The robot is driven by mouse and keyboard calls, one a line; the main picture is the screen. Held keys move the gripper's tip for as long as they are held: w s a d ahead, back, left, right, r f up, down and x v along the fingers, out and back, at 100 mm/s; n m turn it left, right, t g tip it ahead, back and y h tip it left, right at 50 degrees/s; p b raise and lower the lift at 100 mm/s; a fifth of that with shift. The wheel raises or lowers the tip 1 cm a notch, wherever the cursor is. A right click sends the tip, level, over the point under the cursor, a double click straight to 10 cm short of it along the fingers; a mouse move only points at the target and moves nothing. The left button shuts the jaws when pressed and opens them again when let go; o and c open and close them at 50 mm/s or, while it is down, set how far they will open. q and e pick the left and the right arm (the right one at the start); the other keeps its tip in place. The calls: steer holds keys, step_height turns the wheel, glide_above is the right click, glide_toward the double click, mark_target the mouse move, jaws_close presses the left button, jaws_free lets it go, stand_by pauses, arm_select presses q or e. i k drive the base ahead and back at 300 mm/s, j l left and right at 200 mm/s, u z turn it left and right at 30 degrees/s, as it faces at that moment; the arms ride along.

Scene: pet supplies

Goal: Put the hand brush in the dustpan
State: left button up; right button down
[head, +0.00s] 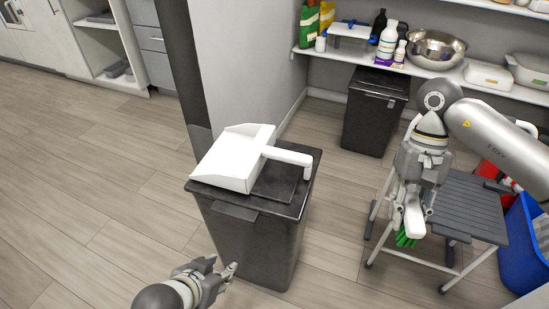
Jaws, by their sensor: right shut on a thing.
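The white dustpan (230,160) lies on the lid of a dark grey bin (255,245), its handle pointing right. My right gripper (411,200) is shut on the hand brush (414,222), which has a white body and green bristles. The brush hangs below the gripper, to the right of the bin and apart from the dustpan; its upper part is hidden by the fingers. My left gripper (221,267) is empty with its fingers apart, low in front of the bin.
A grey step stool (462,205) stands behind and below the brush, with a blue bin (525,245) at the far right. Another dark bin (373,115) stands under a shelf (340,52) with bottles and a metal bowl (436,48). The floor at left is clear.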

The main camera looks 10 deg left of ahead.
mark_target(234, 158)
steer(key=j+z, duration=0.15)
steer(key=j, duration=0.75)
steer(key=j+z, duration=0.15)
steer(key=j, duration=0.8)
steer(key=j+z, duration=0.15)
steer(key=j, duration=0.7)
steer(key=k+j+z, duration=0.15)
steer(key=j, duration=0.7)
steer(key=i+j, duration=0.3)
steer(key=i, duration=0.2)
